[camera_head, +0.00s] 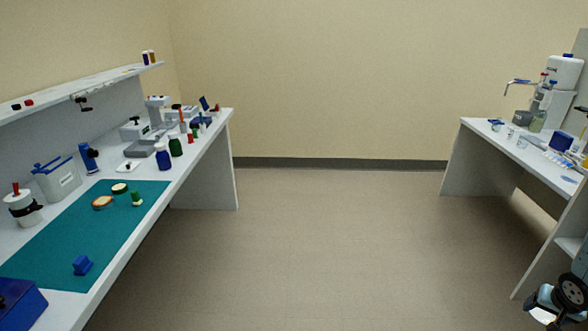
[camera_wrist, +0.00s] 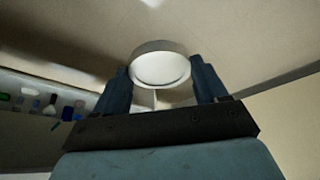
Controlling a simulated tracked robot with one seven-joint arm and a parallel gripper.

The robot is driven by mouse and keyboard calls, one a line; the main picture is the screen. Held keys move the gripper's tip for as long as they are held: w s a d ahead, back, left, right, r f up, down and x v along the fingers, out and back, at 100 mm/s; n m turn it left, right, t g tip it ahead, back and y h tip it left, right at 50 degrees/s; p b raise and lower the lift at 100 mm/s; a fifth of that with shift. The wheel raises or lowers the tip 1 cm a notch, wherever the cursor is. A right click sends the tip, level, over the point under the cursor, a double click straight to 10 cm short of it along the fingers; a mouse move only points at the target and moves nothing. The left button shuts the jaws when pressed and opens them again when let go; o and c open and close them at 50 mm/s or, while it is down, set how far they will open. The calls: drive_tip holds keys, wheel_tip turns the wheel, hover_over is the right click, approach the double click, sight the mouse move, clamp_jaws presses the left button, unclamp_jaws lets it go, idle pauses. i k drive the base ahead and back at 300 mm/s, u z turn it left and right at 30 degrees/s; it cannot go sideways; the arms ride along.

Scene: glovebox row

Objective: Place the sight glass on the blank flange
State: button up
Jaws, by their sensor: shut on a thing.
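In the wrist view my gripper (camera_wrist: 160,72) is shut on a round, pale disc with a thick white rim, which looks like the sight glass (camera_wrist: 158,49). The disc sits between the two blue fingertips, clear of any surface. In the head view my arm is at the lower right, with a small white piece near its end, over the floor by the right bench. I cannot pick out the blank flange for sure. Two low round pieces lie on the teal mat (camera_head: 62,236) of the left bench: an orange-rimmed one (camera_head: 102,202) and a dark-and-cream one (camera_head: 119,188).
The mat also holds a green-and-cream piece (camera_head: 137,199) and a blue block (camera_head: 82,265). Bottles, a scale and a white box (camera_head: 58,180) crowd the left bench's back. The right bench (camera_head: 475,128) carries labware. The floor (camera_head: 330,235) between the benches is clear.

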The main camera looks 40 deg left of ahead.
sight(102, 200)
drive_tip(key=z, duration=2)
drive_tip(key=i, duration=0.1)
drive_tip(key=u, duration=2.8)
